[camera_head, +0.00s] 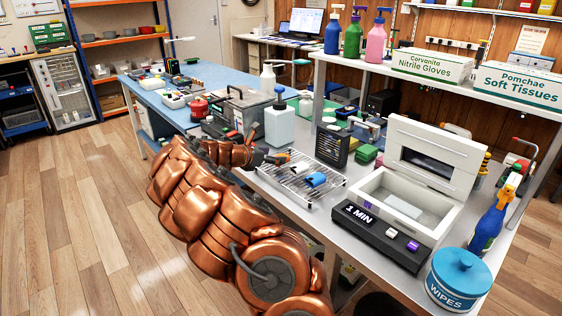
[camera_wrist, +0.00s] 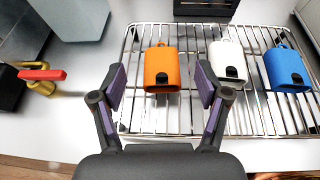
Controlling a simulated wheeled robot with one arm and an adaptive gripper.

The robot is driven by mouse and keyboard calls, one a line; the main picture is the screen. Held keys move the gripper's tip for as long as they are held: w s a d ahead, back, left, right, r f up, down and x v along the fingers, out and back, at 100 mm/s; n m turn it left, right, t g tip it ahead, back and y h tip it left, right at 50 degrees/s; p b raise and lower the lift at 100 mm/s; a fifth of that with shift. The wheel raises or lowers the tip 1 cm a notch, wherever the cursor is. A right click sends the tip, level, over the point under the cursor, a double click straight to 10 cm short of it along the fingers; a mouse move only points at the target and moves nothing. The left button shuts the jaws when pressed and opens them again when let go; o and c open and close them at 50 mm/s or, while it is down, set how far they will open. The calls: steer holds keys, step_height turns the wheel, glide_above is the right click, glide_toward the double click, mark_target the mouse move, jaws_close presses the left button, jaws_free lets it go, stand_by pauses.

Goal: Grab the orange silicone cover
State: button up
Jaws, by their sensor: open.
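The orange silicone cover (camera_wrist: 161,70) lies on a wire rack (camera_wrist: 250,122) in the wrist view, at the left of a row of three covers. It has a small loop at its far end and a dark patch on its face. My gripper (camera_wrist: 162,82) is open, with one finger to each side of the orange cover in the picture. I cannot tell how high the fingers are above it. In the head view my gripper (camera_head: 277,158) is over the left end of the rack, and the orange cover is hard to make out there.
A white cover (camera_wrist: 228,62) and a blue cover (camera_wrist: 286,70) lie to the right on the rack. A black vented box (camera_head: 332,146) stands behind the rack. An open white box (camera_head: 463,165) is to the right. A pump bottle (camera_head: 279,126) stands behind my gripper.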

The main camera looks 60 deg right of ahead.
mark_target(283, 155)
steer(key=shift+x, duration=2.8)
steer(key=shift+s, duration=0.1)
steer(key=c, duration=1.1)
